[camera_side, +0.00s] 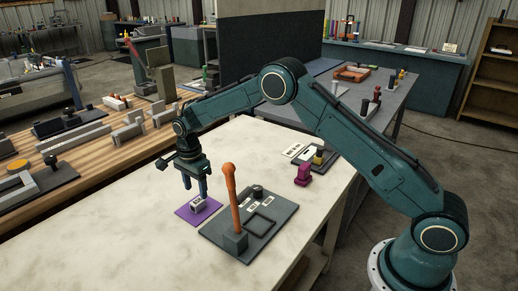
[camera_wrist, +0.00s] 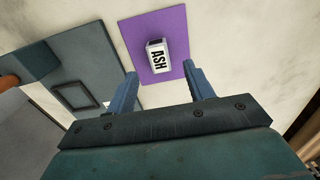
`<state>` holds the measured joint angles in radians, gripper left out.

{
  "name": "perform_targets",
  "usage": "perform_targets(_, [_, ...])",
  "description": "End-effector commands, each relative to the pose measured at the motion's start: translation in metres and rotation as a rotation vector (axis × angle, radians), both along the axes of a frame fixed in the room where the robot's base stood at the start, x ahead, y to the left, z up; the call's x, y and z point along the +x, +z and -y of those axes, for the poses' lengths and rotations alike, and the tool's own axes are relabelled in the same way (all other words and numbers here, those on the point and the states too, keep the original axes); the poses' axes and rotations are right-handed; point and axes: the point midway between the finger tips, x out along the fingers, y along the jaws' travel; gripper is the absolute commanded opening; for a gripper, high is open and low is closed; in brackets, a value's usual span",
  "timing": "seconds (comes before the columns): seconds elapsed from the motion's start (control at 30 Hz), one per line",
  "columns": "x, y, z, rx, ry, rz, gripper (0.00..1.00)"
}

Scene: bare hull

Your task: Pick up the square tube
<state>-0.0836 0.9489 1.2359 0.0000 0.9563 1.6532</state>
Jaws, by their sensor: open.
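A small pale square tube (camera_side: 198,203) lies on a purple mat (camera_side: 183,211) on the pale worktop. In the wrist view the tube (camera_wrist: 155,58) shows a white label reading "ASH" and a dark end; the purple mat (camera_wrist: 176,72) is beneath it. My gripper (camera_side: 195,190) points down just above the tube, its two blue fingers apart. In the wrist view the fingers of my gripper (camera_wrist: 160,72) are open with nothing between them, and the tube appears ahead of the tips. I cannot tell the exact height gap.
A dark grey board (camera_side: 226,240) right of the mat carries an upright orange handle (camera_side: 231,190), a black knob and a square frame. A magenta block (camera_side: 303,175) and another dark board with small parts stand farther back. Bare worktop (camera_side: 140,245) lies left and in front.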

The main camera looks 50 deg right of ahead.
Motion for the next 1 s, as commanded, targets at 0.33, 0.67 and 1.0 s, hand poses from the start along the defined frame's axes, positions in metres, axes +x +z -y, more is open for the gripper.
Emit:
perform_targets(0.33, [-0.002, -0.035, -0.001, 0.0, 0.0, -0.003, 0.53])
perform_targets(0.67, [-0.001, -0.051, -0.001, 0.0, 0.0, -0.001, 0.53])
perform_targets(1.0, [-0.001, -0.051, -0.001, 0.0, 0.0, -0.001, 0.53])
